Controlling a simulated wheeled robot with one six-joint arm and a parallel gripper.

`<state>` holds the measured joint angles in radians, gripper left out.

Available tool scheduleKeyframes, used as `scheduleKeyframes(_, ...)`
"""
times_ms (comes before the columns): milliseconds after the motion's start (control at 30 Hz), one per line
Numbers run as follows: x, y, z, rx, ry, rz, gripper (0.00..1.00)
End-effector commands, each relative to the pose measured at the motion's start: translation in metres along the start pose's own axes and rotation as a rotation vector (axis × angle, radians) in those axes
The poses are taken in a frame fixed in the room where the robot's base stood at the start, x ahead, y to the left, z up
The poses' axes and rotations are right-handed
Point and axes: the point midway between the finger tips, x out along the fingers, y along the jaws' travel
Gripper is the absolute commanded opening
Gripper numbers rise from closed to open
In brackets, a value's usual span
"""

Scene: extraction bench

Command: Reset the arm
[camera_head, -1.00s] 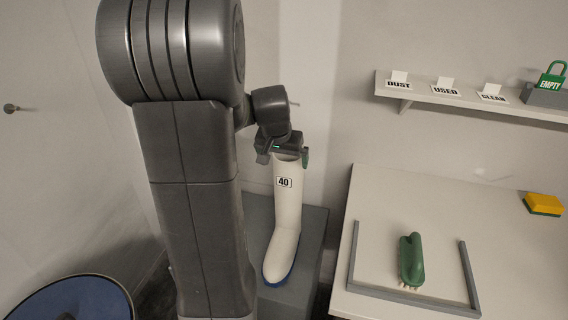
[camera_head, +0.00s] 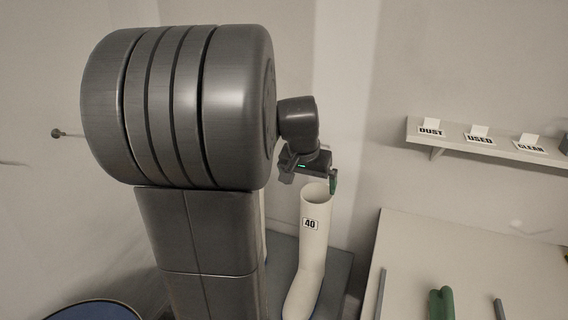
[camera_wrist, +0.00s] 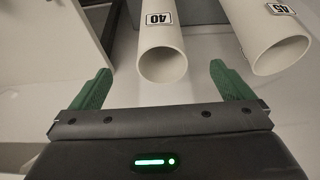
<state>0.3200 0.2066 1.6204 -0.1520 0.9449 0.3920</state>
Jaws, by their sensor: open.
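My gripper (camera_head: 318,178) is just above the open top of a white boot (camera_head: 307,255) labelled 40. In the wrist view my gripper (camera_wrist: 160,72) has its two green fingers spread wide with nothing between them. The round mouth of the boot labelled 40 (camera_wrist: 159,38) lies just beyond the fingertips, between them in the picture. In the head view only one green finger shows clearly. My large grey arm link fills the left middle of the head view.
A second white tube-like boot (camera_wrist: 262,32) labelled 45 is at the right in the wrist view. A grey stand (camera_head: 337,275) is under the boot. At right are a bench (camera_head: 470,255), a green-handled brush (camera_head: 441,303) and a shelf (camera_head: 475,143) with DUST, USED and CLEAN cards.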

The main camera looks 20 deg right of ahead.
Motion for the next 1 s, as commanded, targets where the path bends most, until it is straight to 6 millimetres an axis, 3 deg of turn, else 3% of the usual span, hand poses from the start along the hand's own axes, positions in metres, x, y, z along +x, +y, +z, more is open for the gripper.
scheduleKeyframes(167,0.022,0.000,0.001,0.000,-0.004,0.002,1.00)
scheduleKeyframes(733,0.124,0.001,0.003,0.000,-0.003,0.001,1.00)
scheduleKeyframes(800,0.106,0.000,-0.006,0.001,0.005,-0.001,1.00)
scheduleKeyframes(1000,0.088,0.000,-0.013,0.000,0.002,0.000,1.00)
